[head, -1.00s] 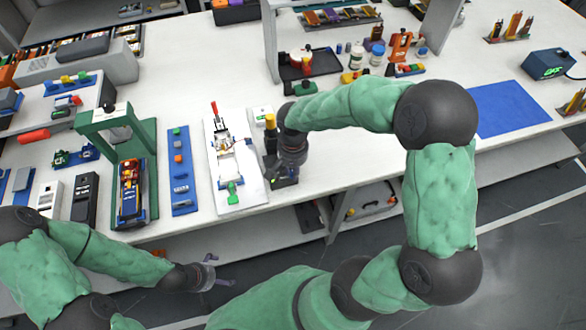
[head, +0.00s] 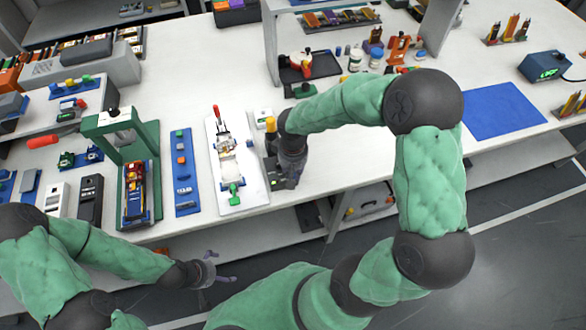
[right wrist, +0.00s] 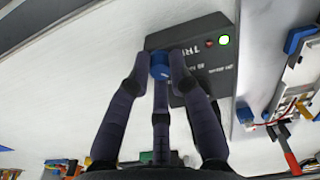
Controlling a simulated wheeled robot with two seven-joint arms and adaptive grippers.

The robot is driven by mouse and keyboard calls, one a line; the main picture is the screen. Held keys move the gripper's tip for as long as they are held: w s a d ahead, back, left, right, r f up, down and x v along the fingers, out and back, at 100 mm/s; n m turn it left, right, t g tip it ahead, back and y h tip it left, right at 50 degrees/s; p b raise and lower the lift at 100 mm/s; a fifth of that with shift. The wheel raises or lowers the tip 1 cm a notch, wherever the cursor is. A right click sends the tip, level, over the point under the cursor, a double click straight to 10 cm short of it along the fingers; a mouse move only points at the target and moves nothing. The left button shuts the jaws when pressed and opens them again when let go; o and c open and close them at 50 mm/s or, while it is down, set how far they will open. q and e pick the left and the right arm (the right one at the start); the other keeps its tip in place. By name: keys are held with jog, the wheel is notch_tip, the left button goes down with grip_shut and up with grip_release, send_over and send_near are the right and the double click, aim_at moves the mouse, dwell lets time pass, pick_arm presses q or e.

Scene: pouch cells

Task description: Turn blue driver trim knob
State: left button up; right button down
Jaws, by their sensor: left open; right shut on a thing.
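The dark driver box (right wrist: 205,62) has white lettering, a red light and a lit green light in the right wrist view. Its blue trim knob (right wrist: 160,66) sits near one end, between my right fingertips. My right gripper (right wrist: 160,62) is shut on the knob, with fingers on both sides of it. In the head view my right gripper (head: 286,176) is low over the bench's front edge and hides the knob and much of the box. My left gripper (head: 226,268) is open and empty, in front of the bench edge.
A white board with a red-handled clamp (head: 226,165) lies left of the right gripper. A blue strip (head: 182,170) and a green press frame (head: 150,150) stand further left. A blue mat (head: 500,110) lies at the right. The bench between is mostly clear.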

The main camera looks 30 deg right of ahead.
jog(key=shift+n+p, duration=0.6)
jog(key=shift+n, duration=0.9)
jog(key=c, duration=1.1)
grip_release()
notch_tip(320, 180, up, 12)
jog(key=shift+f, duration=0.1)
